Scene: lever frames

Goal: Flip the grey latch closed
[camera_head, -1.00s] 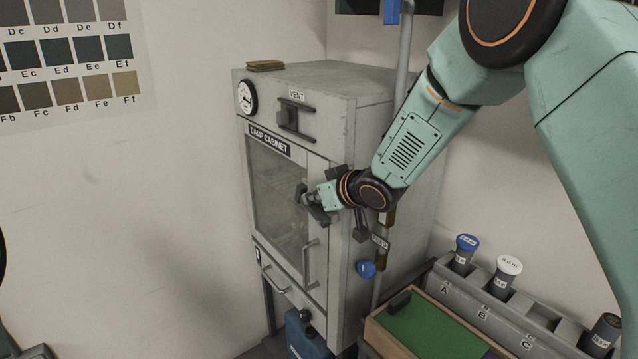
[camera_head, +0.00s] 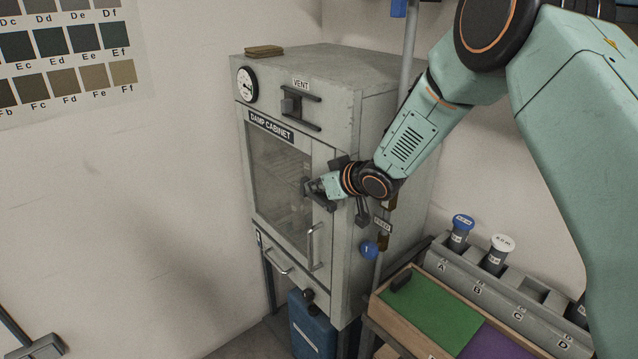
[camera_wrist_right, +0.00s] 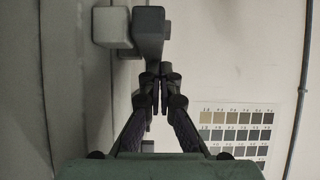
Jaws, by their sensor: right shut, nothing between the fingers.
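The damp cabinet (camera_head: 345,105) is a grey metal box with a glazed door (camera_head: 280,175) on its front; the door looks shut. My right gripper (camera_head: 312,190) is at the right side of this door, in front of the frame beside the glass. Its fingers are shut with nothing between them, and they also show in the right wrist view (camera_wrist_right: 158,88). There a dark grey bar (camera_wrist_right: 150,28), probably the latch, stands just beyond the fingertips, beside a paler grey block (camera_wrist_right: 110,27). Whether the fingertips touch the bar is unclear. In the head view my gripper and wrist partly hide this area.
A vent slider (camera_head: 290,106) and a gauge (camera_head: 247,84) are above the door. A door handle (camera_head: 315,245) is below my gripper. A vertical pipe with a blue knob (camera_head: 368,250) runs beside the cabinet. A green-topped tray (camera_head: 430,306) and a jar rack (camera_head: 470,278) stand at right.

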